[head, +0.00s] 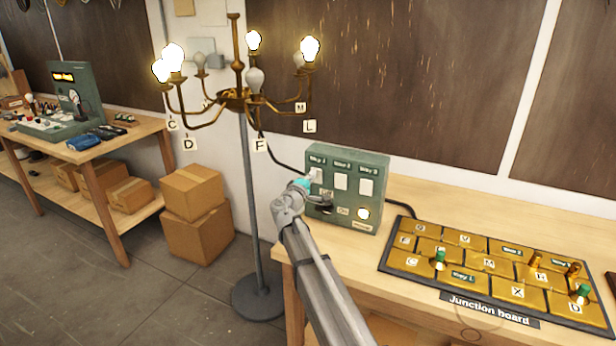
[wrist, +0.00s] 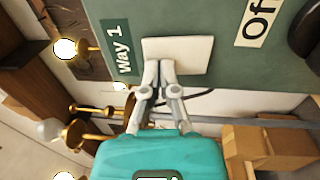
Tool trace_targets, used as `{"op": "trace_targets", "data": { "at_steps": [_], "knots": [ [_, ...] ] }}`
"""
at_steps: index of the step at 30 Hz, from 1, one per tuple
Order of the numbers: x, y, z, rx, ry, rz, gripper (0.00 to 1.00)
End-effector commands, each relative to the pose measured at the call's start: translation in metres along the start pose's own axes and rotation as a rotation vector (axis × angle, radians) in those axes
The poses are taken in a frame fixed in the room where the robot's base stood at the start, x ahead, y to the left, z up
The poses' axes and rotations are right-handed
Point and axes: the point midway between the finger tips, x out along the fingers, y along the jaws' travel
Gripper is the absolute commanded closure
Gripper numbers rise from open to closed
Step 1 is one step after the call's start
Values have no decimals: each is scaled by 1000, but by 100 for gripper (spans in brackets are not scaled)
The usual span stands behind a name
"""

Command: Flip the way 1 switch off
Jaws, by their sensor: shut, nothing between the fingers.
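The green switch box (head: 375,213) stands on the wooden bench with three white switches in a row, labelled Way 1, Way 2 and Way 3. The Way 1 switch (head: 316,175) is the leftmost; it also shows as a white plate in the wrist view (wrist: 190,53), next to its "Way 1" label. My gripper (head: 308,184) is shut and empty, with its fingertips (wrist: 159,66) at the edge of the Way 1 switch. I cannot tell whether they touch it. A round light (head: 363,213) glows at the box's lower right.
A brass chandelier (head: 237,97) on a stand has some bulbs lit and some unlit. The junction board (head: 487,311) lies on the bench at right, with a cable to the box. Cardboard boxes (head: 197,238) stand on the floor at left.

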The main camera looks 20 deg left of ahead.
Motion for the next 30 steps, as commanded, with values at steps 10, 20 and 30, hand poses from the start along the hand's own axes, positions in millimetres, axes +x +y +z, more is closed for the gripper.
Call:
{"op": "trace_targets", "data": {
  "at_steps": [10, 20, 30],
  "knots": [
    [11, 0, 12, -1, -16, -22, 100],
    [7, 0, 9, -1, -12, -21, 100],
    [-12, 7, 14, -2, -17, -22, 100]
  ]
}}
